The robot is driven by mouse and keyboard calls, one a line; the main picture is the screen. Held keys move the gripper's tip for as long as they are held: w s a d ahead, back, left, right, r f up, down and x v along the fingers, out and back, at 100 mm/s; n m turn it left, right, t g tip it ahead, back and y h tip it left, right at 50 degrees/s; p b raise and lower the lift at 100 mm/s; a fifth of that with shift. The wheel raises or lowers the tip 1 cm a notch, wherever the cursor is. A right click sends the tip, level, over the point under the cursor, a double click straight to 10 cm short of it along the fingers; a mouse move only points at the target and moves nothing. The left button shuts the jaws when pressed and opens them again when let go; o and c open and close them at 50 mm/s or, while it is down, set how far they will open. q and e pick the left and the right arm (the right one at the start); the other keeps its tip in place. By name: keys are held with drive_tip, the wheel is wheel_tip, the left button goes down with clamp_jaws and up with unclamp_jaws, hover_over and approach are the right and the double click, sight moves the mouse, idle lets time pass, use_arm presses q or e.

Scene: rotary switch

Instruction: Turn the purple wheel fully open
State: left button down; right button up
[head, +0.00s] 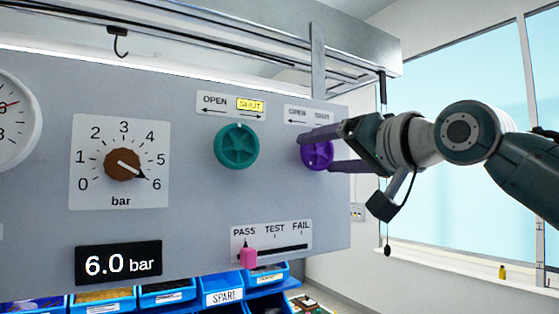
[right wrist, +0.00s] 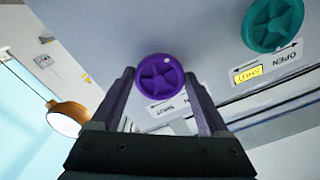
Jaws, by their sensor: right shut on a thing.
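The purple wheel (head: 318,157) is on the right side of the grey panel, under an OPEN/SHUT label (head: 309,115) with an arrow pointing left. No yellow highlight shows on this label. My right gripper (head: 315,152) is shut on the wheel, one finger across its upper left and the other at its lower right. In the right wrist view the purple wheel (right wrist: 158,76) sits between the two fingertips (right wrist: 158,73), its face showing a star of spokes. My left gripper is not in view.
A teal wheel (head: 237,146) is to the left, its SHUT label lit yellow. A brown dial (head: 122,165) points near 6, and a display (head: 118,262) reads 6.0 bar. A pink slider (head: 248,257) stands at PASS. Blue bins (head: 168,292) are below the panel.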

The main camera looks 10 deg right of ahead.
drive_tip(key=n+b, duration=0.1)
drive_tip(key=n, duration=0.3)
drive_tip(key=shift+d+n, duration=0.1)
drive_tip(key=shift+n, duration=0.2)
drive_tip(key=n, duration=0.4)
drive_tip(key=shift+n, duration=0.3)
drive_tip(key=o, duration=1.2)
drive_tip(key=shift+o, duration=0.2)
drive_tip(key=b+v, duration=0.2)
drive_tip(key=v, duration=0.8)
drive_tip(key=shift+w, duration=0.1)
